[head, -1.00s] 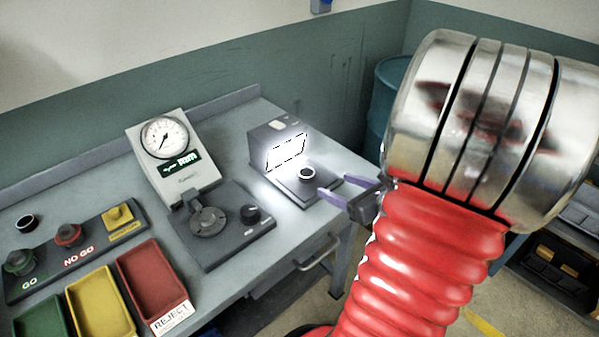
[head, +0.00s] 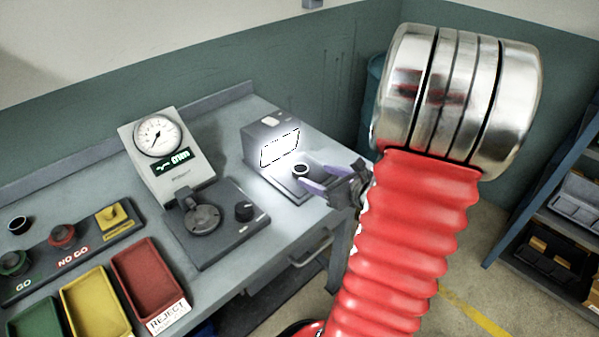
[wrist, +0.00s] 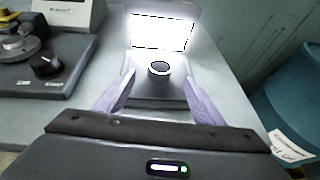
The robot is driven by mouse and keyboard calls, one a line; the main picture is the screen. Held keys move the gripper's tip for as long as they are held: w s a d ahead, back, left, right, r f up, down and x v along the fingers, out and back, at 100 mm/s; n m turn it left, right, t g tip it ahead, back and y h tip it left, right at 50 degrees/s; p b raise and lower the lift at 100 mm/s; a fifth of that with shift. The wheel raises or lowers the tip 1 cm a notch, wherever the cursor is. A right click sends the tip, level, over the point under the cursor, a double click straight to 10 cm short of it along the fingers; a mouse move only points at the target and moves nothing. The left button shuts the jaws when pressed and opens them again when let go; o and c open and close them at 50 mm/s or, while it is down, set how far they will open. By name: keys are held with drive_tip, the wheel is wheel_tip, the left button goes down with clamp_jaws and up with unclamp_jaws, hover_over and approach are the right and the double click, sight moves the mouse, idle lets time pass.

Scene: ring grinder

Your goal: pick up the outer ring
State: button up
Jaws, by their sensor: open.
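A small dark ring with a bright rim (head: 301,171) sits on the dark plate (head: 279,183) of the lit inspection box. It also shows in the wrist view (wrist: 159,69), upper centre, lying flat. A second, similar small ring (head: 19,223) lies at the far left of the bench; the frames do not label either one as the outer ring. My gripper (head: 316,181) is open and empty, just right of and in front of the plate. In the wrist view its two purple fingers (wrist: 159,88) are spread, with the first ring beyond and between their tips.
The lit box (head: 270,142) stands right behind the ring. A dial gauge (head: 160,142) and its dark measuring base (head: 218,232) are to the left. Red (head: 148,282) and yellow (head: 90,300) trays lie at the front left. A blue-green drum (wrist: 300,95) stands beyond the bench's right edge.

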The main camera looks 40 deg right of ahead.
sight(296, 167)
drive_tip(key=shift+x, duration=1.2)
drive_tip(key=shift+x, duration=2.6)
drive_tip(key=shift+c, duration=0.6)
drive_tip(key=c, duration=1.2)
drive_tip(key=shift+r, duration=0.1)
drive_tip(key=shift+r, duration=4.95)
